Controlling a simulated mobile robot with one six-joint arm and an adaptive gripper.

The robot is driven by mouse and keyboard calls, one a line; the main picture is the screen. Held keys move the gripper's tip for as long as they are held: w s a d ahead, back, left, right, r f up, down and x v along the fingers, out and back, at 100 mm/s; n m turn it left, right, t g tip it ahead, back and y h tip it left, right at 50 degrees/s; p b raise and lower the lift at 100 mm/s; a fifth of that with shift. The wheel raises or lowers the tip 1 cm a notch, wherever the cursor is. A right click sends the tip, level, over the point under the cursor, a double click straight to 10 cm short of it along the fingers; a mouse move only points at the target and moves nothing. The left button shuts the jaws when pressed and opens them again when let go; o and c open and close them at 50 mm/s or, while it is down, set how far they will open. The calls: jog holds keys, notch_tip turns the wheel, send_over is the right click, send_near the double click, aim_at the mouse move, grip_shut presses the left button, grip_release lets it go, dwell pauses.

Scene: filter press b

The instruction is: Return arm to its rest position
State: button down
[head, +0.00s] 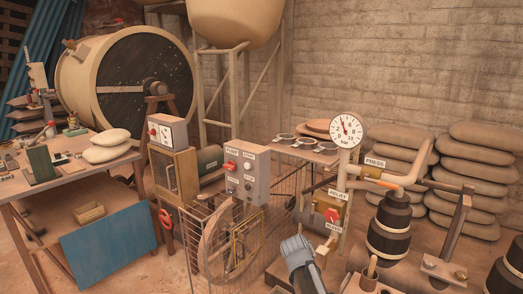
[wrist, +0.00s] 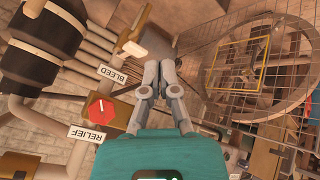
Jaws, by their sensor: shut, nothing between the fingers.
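My gripper (head: 292,242) shows at the bottom middle of the head view, raised in front of the pump equipment. In the wrist view my gripper (wrist: 160,62) has its two grey fingers together, with nothing between them. The red relief knob (wrist: 100,108) is to the left of the fingers in the wrist view, apart from them. The same red knob (head: 331,214) is right of and above my gripper in the head view. The RELIEF label (wrist: 88,136) and BLEED label (wrist: 113,74) are readable beside the pipes.
A caged flywheel (head: 228,242) stands left of my gripper. A grey control box (head: 246,171) is behind it. A pressure gauge (head: 346,130) rises on a pipe at right. Black-banded cylinders (head: 388,232) stand at the right. A workbench (head: 70,175) is at the far left.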

jog(key=s+d+f+m+g+y, duration=0.1)
jog(key=s+f+g+y, duration=0.15)
jog(key=s, duration=0.75)
jog(key=s+f+g+y, duration=0.15)
jog(key=s+g, duration=0.25)
jog(key=s, duration=0.5)
notch_tip(320, 180, up, 24)
jog(key=p, duration=2.4)
jog(key=shift+w+d, duration=0.15)
jog(key=shift+w, duration=0.1)
